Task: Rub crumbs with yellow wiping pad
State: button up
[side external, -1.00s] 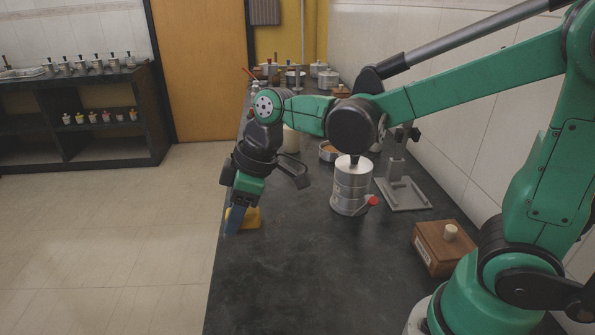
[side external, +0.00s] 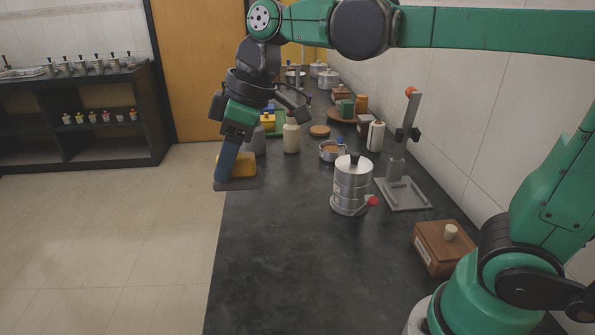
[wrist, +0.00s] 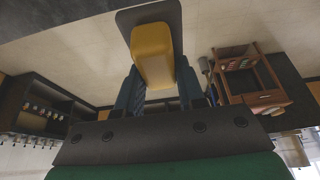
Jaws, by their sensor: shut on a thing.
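The yellow wiping pad (side external: 245,165) has a flat dark grey plate (side external: 238,184) under it. My gripper (side external: 226,173) is shut on the pad, with its blue fingers pointing down. Pad and plate appear raised above the left edge of the dark counter (side external: 290,270), the plate overlapping the floor in the picture. In the wrist view the yellow pad (wrist: 153,55) sits between the two blue fingers, with the grey plate beyond it.
A steel canister (side external: 352,185) with a red-tipped part stands mid-counter. A wooden box (side external: 443,247) is at the right. The near-left counter is clear.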

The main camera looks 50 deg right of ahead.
grip_shut()
jog(key=shift+w+d, duration=0.1)
jog(key=w+d+f, duration=0.2)
jog(key=d+f, duration=0.4)
jog(key=d, duration=0.2)
jog(key=w+d+f, duration=0.3)
jog(key=d+f, duration=0.3)
jog(key=d, duration=0.2)
jog(key=shift+s+a+f, duration=0.1)
jog(key=shift+a+f, duration=0.05)
jog(key=shift+f, duration=1.45)
jog(key=shift+a+f, duration=0.1)
jog(key=shift+f, duration=1.45)
jog(key=shift+x, duration=0.85)
jog(key=shift+w+a, duration=2.3)
jog(key=shift+w, duration=0.05)
jog(key=shift+s+d, duration=2.45)
jog(key=shift+d, duration=0.05)
jog(key=shift+s+d+r, duration=0.1)
jog(key=shift+s+r, duration=0.05)
jog(key=shift+r, duration=0.05)
notch_tip(320, 180, up, 8)
jog(key=shift+f, duration=0.2)
